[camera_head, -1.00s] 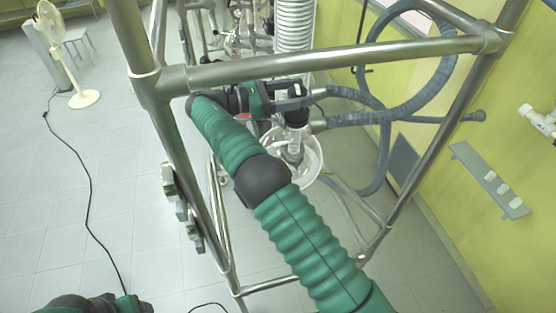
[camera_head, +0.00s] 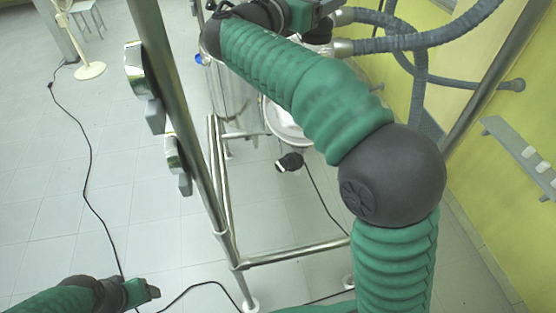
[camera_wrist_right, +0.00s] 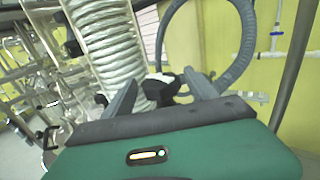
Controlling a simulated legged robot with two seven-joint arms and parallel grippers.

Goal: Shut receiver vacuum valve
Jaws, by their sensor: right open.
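My right arm reaches up across the head view to my right gripper (camera_wrist_right: 160,78), whose hand is partly cut off by the top edge there. In the right wrist view its two grey fingers are spread apart. Contact with the fingers cannot be made out. My left gripper (camera_head: 143,291) is low at the left of the head view, away from the reactor. Its jaw opening is not clear.
A steel frame (camera_head: 190,150) stands around the glassware, with its post left of my right arm. Grey hoses (camera_head: 420,40) loop at the upper right. A wall shelf (camera_head: 520,155) is at the right. Black cables (camera_head: 90,165) cross the open tiled floor at the left.

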